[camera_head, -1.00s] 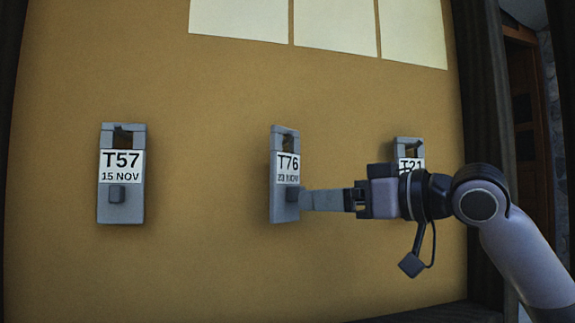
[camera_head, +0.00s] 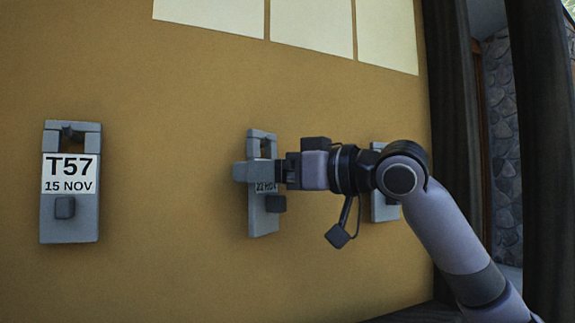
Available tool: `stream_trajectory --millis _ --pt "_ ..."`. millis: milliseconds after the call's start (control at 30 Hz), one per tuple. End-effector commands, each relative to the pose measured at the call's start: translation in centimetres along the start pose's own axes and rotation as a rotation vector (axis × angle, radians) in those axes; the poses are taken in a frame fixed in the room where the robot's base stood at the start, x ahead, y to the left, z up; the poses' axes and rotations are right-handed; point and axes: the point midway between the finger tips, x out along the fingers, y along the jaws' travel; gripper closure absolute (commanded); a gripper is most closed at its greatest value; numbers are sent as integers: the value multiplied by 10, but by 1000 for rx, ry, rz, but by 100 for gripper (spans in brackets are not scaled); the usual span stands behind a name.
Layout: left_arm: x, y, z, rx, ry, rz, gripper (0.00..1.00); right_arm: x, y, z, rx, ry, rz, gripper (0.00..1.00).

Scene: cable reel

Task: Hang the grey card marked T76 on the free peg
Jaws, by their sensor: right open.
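The grey card T76 (camera_head: 262,217) is upright against the tan board in the middle of the view. A dark peg (camera_head: 267,147) seems to show in the opening at its top; how they meet is too small to tell. My right gripper (camera_head: 243,173) is open in front of the card and covers most of its label, leaving part of the date visible. The card's square knob (camera_head: 275,204) is below the fingers and apart from them. My left gripper is not in view. No bare peg shows.
Card T57 (camera_head: 68,215) hangs on the board (camera_head: 170,180) at left. Another grey card (camera_head: 384,207) at right is mostly hidden behind my right arm. Pale sheets (camera_head: 312,22) are above. Board between the left and middle cards is clear.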

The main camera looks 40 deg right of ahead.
Motion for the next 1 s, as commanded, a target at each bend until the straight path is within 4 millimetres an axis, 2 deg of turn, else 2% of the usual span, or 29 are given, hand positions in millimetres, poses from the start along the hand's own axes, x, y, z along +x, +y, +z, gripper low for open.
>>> stream_trajectory --millis 333,400,467,1000 --pt "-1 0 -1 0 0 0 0 5 0 0 -1 1 0 15" --pt "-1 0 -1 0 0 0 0 5 0 0 -1 1 0 38" --pt "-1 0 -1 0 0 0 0 5 0 0 -1 1 0 56" --pt "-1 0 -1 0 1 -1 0 6 0 0 -1 0 0 56"
